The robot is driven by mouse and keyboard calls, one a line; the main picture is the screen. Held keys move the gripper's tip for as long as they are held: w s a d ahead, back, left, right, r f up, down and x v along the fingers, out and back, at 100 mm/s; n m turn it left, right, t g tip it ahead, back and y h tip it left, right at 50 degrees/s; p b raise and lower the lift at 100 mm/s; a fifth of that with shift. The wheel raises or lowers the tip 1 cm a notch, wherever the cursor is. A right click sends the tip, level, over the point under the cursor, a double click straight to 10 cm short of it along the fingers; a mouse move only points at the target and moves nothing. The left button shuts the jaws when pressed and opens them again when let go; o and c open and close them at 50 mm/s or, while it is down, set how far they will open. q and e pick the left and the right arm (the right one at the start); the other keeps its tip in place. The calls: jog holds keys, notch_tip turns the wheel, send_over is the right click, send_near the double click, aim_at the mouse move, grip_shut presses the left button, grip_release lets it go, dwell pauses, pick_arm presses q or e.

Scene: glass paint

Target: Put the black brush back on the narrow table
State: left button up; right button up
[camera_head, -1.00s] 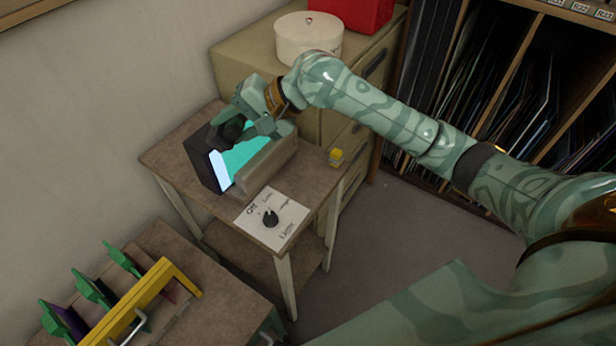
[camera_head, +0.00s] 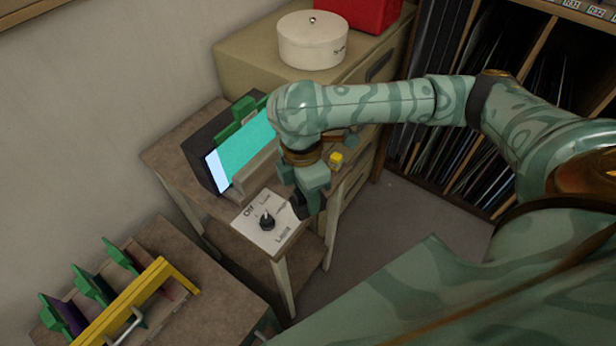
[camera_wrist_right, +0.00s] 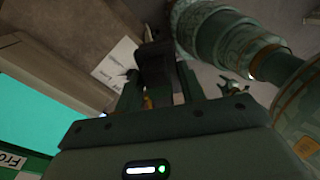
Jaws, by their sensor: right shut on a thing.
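My right gripper (camera_head: 310,190) is shut on the black brush (camera_head: 301,205), which hangs below the fingers, partly hidden by them. In the right wrist view the dark brush (camera_wrist_right: 154,62) shows between the fingers (camera_wrist_right: 158,95). The gripper is near the right front edge of a small wooden table (camera_head: 190,135), beside the white dial card. I cannot tell whether the brush touches anything below. My left gripper is not in view.
A light box with a glowing teal screen (camera_head: 238,152) and a green-framed piece stands on the table. The dial card (camera_head: 262,233) lies in front. A small yellow jar (camera_head: 336,160) is at the right. A rack with a yellow bar (camera_head: 150,290) is lower left.

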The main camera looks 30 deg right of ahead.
jog(key=shift+d+n+t, duration=0.4)
jog(key=shift+d, duration=0.05)
jog(key=shift+t, duration=0.3)
jog(key=w+d+f+b, duration=0.2)
jog(key=w+f, duration=0.1)
jog(key=w+d+f+b, duration=0.3)
jog(key=w, duration=0.1)
jog(key=w+d+f+b, duration=0.2)
jog(key=w+f, duration=0.1)
jog(key=w, duration=0.1)
jog(key=shift+d+f+b, duration=0.1)
jog(key=shift+d+b, duration=0.05)
jog(key=shift+b, duration=0.2)
jog(key=shift+w+d+f, duration=0.15)
jog(key=shift+w+f, duration=0.05)
jog(key=shift+f, duration=0.05)
notch_tip(320, 180, down, 4)
jog(key=b, duration=0.2)
jog(key=shift+w+d+r+b, duration=0.1)
jog(key=shift+d+r+b, duration=0.05)
jog(key=shift+b, duration=0.25)
jog(key=shift+r, duration=0.2)
jog(key=shift+c, duration=0.4)
jog(key=o, duration=1.2)
jog(key=shift+c, duration=0.2)
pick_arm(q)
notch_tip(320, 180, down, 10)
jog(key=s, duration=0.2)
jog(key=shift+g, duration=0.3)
